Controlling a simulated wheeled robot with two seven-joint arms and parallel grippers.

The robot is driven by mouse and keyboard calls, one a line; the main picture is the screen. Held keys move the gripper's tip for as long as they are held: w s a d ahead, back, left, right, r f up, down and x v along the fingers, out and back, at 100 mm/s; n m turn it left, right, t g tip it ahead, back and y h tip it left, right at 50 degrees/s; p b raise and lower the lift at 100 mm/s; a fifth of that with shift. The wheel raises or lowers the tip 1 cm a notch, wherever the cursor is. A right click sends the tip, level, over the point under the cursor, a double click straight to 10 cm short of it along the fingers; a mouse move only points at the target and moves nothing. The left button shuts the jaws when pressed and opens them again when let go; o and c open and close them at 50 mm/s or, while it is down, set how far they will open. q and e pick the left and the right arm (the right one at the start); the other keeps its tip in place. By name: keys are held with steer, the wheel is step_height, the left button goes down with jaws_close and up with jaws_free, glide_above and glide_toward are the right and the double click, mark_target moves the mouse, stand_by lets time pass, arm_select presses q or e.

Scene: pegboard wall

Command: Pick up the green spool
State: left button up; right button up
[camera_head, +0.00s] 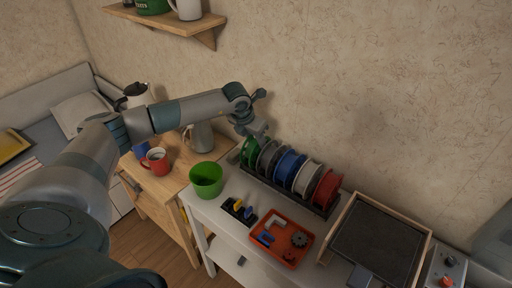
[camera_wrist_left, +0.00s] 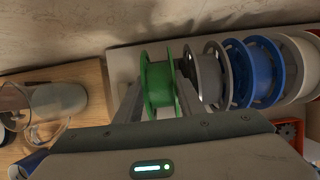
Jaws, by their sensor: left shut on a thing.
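The green spool (camera_head: 249,152) is at the left end of a row of spools on a dark rack (camera_head: 290,196). My left gripper (camera_head: 254,134) reaches down to it from above and behind. In the left wrist view the green spool (camera_wrist_left: 157,84) stands upright between the two fingers of my left gripper (camera_wrist_left: 158,97), which is shut on it. I cannot tell whether the spool touches the rack. My right gripper is in neither view.
Grey, blue (camera_head: 289,166), white and red (camera_head: 326,189) spools stand close beside it. A green cup (camera_head: 206,180), an orange tray (camera_head: 284,241) and a dark-surfaced box (camera_head: 380,243) share the white table. A wooden cabinet with a red mug (camera_head: 156,162) and a jug (camera_head: 201,137) stands left.

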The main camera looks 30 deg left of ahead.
arm_select(q)
steer(key=shift+r, duration=0.1)
